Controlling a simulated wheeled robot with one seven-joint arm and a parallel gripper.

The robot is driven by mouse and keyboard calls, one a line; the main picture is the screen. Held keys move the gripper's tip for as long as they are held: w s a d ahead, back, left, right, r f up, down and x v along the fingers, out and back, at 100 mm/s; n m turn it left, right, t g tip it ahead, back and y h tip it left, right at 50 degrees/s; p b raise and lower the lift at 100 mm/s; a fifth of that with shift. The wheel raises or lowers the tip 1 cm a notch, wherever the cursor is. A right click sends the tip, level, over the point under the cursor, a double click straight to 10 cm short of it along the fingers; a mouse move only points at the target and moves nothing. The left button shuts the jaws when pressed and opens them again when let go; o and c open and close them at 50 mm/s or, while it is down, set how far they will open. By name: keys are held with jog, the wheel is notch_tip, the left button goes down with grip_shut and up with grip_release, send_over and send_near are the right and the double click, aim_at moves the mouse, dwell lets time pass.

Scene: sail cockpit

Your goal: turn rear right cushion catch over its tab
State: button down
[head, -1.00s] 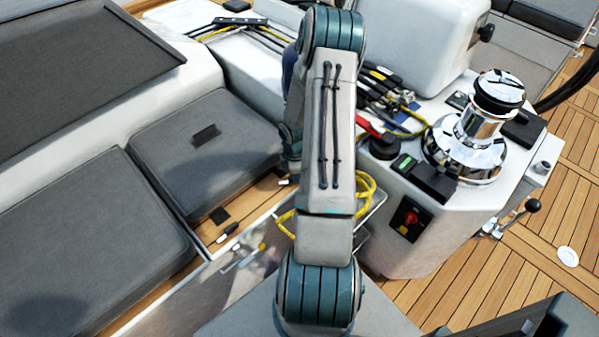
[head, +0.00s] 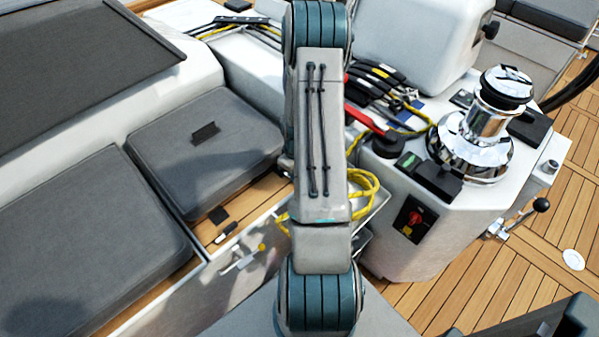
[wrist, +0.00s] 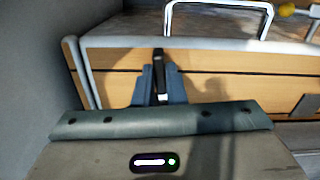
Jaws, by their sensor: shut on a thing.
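In the wrist view, my gripper (wrist: 158,100) has its two blue-grey fingers close together on a narrow dark piece (wrist: 158,60), which looks like the cushion catch. The piece stands upright against a wooden panel (wrist: 215,85). Whether it lies over its tab cannot be told. In the head view, my arm hides the gripper and whatever it holds. The rear grey cushion (head: 222,165) lies left of my arm, with a small black tab (head: 205,133) on its top. A dark square patch (head: 218,214) and a small dark piece (head: 226,235) lie on the wood by its front edge.
A larger grey cushion (head: 85,250) lies at the left. Yellow rope (head: 362,190) hangs close right of my arm. A metal rail (wrist: 215,8) crosses the top of the wrist view.

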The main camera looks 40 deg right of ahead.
jog(key=shift+w+a+m, duration=0.1)
jog(key=shift+w+m, duration=0.15)
jog(key=shift+m, duration=0.35)
jog(key=shift+r, duration=0.1)
jog(key=c, duration=1.5)
grip_release()
jog(key=shift+s, duration=0.1)
notch_tip(320, 180, up, 14)
jog(key=shift+f+p, duration=0.15)
jog(key=shift+p, duration=0.3)
